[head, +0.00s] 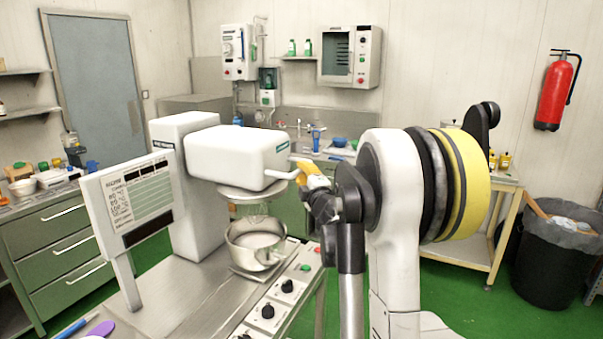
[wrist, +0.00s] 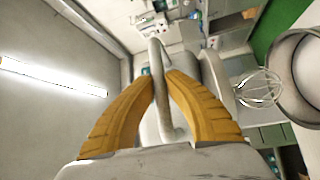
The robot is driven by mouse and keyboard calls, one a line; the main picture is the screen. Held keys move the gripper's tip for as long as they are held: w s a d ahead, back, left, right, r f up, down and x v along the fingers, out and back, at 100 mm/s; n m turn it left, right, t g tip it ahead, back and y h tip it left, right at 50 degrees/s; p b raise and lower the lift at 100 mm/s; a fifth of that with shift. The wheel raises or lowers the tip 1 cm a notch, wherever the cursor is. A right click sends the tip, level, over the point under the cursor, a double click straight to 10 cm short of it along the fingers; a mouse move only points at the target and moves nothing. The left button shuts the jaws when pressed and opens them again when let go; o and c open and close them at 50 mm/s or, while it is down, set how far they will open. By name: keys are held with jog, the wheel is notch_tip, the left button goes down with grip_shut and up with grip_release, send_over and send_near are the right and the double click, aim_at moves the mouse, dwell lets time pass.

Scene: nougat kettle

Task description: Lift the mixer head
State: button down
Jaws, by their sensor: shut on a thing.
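The white mixer head (head: 235,157) juts out from the mixer's column above the bowl. It looks about level. A light-coloured handle (head: 283,174) sticks out from its front end. My gripper (head: 302,170) is at this handle, with its yellow fingers partly hidden by my arm. In the wrist view my two yellow fingers (wrist: 166,88) are shut on the handle (wrist: 158,70), one on each side. The whisk (head: 256,212) hangs under the head, over the steel bowl (head: 256,243); the whisk (wrist: 258,88) and the bowl (wrist: 296,75) also show at the right of the wrist view.
A panel with printed text (head: 128,202) stands left of the mixer. Knobs (head: 267,311) line the steel table's front edge, and a purple utensil (head: 102,328) lies at its near corner. A bin (head: 550,255) and a wooden table (head: 478,220) stand at right.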

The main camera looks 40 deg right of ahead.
jog(key=c, duration=1.4)
grip_release()
jog(key=shift+w+f, duration=0.1)
jog(key=v, duration=1.2)
